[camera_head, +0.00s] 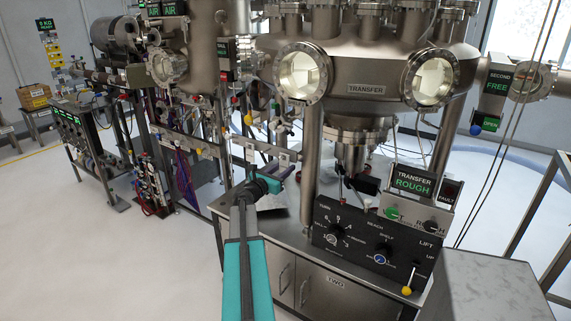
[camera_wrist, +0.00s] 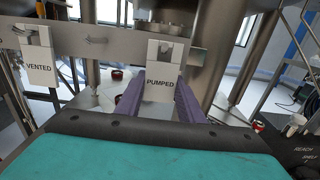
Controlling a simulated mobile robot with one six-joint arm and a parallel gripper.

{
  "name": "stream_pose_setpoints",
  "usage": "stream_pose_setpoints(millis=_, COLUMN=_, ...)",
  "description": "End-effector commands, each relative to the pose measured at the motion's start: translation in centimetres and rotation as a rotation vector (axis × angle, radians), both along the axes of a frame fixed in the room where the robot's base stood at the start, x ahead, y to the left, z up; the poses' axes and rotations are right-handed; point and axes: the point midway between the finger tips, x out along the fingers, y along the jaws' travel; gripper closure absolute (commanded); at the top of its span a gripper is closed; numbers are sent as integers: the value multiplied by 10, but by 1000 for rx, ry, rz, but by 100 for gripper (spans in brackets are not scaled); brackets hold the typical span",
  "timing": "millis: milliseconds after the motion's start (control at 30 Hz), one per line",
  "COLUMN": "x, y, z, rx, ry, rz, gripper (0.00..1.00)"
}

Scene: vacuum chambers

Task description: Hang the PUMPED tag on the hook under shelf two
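The PUMPED tag (camera_wrist: 160,80) is a white card with dark letters. In the wrist view it hangs upright at a metal rail (camera_wrist: 100,40). My gripper (camera_wrist: 160,95) has its two purple fingers at either side of the tag's lower part. I cannot tell whether they press on its edges. In the head view my gripper (camera_head: 283,172) reaches to the rail (camera_head: 262,148) in front of the chambers; the tag is too small to make out there. A white VENTED tag (camera_wrist: 40,68) hangs on the same rail to the left. I cannot identify the hook under shelf two.
The transfer chamber (camera_head: 365,75) stands behind my gripper. A black control panel (camera_head: 370,240) with knobs is to the right on a steel cabinet (camera_head: 330,295). A rack of instruments (camera_head: 85,140) stands at the left. The pale floor at lower left (camera_head: 90,250) is clear.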

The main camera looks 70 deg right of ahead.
Motion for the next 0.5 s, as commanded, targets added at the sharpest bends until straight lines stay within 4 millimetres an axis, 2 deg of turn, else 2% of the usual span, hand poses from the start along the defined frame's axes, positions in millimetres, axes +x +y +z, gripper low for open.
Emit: stream_pose_setpoints(millis=500, x=0, y=0, z=5, rx=0, ry=0, rz=0, gripper=82)
